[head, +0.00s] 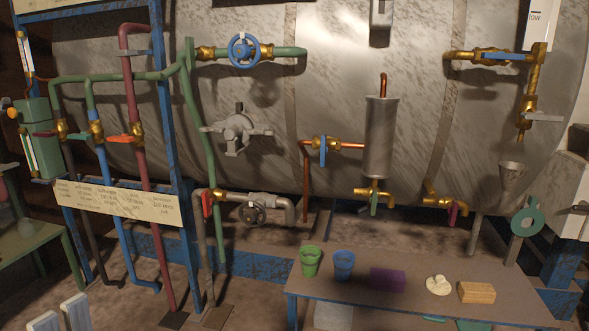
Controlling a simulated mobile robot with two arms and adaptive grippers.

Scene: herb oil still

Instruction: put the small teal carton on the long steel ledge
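I cannot make out a small teal carton for certain. Two small teal-green shapes (472,325) show at the bottom edge, just past the front edge of the low table; they are cut off and too partial to name. No surface is clearly a long steel ledge; the nearest flat top is the long grey-brown low table (375,300) with blue legs at the lower right. Two pale, blue-edged fingers of what looks like my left gripper (61,314) show at the bottom left, apart, with nothing visible between them.
On the table stand a green cup (310,262), a blue cup (344,266), a purple box (387,280), a cream lump (438,286) and a wooden block (477,293). Pipes and valves (244,51) front the big tank (340,90). A green bench (30,248) stands left.

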